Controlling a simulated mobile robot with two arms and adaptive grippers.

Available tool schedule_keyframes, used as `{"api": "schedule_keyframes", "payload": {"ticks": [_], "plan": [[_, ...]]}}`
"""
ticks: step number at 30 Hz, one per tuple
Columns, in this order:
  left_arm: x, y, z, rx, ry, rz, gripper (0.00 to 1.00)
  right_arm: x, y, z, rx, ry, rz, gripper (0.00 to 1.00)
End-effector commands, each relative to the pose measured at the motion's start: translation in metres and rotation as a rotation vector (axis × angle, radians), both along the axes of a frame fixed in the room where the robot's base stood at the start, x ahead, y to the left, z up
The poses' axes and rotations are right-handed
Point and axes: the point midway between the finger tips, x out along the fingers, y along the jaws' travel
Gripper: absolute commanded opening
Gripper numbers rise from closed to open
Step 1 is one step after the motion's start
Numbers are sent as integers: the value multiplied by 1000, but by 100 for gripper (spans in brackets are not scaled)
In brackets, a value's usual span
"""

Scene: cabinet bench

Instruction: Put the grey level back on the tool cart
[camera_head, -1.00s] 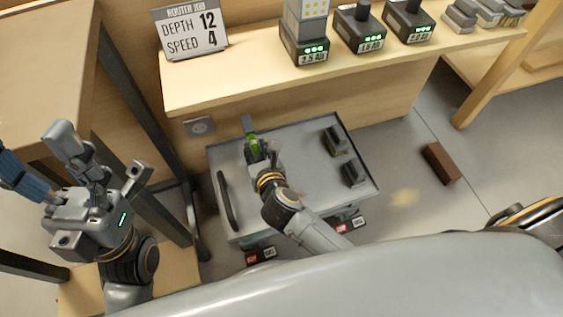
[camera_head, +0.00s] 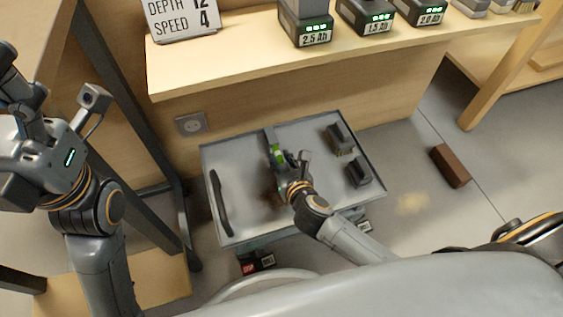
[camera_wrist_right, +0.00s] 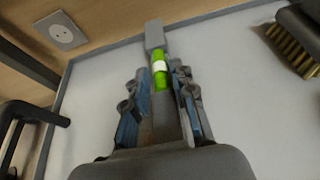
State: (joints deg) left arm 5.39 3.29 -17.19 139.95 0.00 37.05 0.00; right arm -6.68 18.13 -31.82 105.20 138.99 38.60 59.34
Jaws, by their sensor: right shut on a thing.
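The grey level (camera_head: 272,138), with a bright green vial, is over the back middle of the tool cart (camera_head: 240,215). My right gripper (camera_head: 292,166) is shut on it. In the right wrist view the level (camera_wrist_right: 155,38) runs lengthwise between the fingers (camera_wrist_right: 160,100), its far end close to the cart's back rim. I cannot tell whether it touches the cart top. The fingers hide part of the level. My left gripper (camera_head: 60,95) is open and empty at the far left, away from the cart.
Two dark brushes (camera_head: 340,138) stand on the cart's right side, and a black handle (camera_head: 220,203) is on its left. A wooden shelf with batteries (camera_head: 304,24) and a sign (camera_head: 180,18) overhangs behind. A brown block (camera_head: 450,166) lies on the floor.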

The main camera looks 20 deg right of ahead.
Motion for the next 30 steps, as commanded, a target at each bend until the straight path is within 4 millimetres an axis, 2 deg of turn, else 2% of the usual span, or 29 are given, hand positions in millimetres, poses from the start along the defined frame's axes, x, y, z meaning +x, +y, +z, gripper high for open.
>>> {"api": "schedule_keyframes", "payload": {"ticks": [10, 11, 14, 25, 28, 30], "plan": [[0, 0, 0, 1, -1, 0, 68, 0, 0, -2, 0, -1, 0, 0], [0, 0, 1, 0, -3, 0, 68, 0, 0, -3, 0, 0, -1, 28], [0, 0, 1, 0, -3, 0, 68, 0, 0, -2, 0, 0, 0, 48], [-1, 0, 3, 0, -5, 0, 68, 0, 0, 2, -1, -2, 0, 48], [-2, 0, 8, -2, -7, -2, 68, -11, 0, 7, 1, 3, 1, 48], [4, 1, -2, -1, 40, -1, 68, -22, 0, 12, 1, 4, 1, 48]]}}
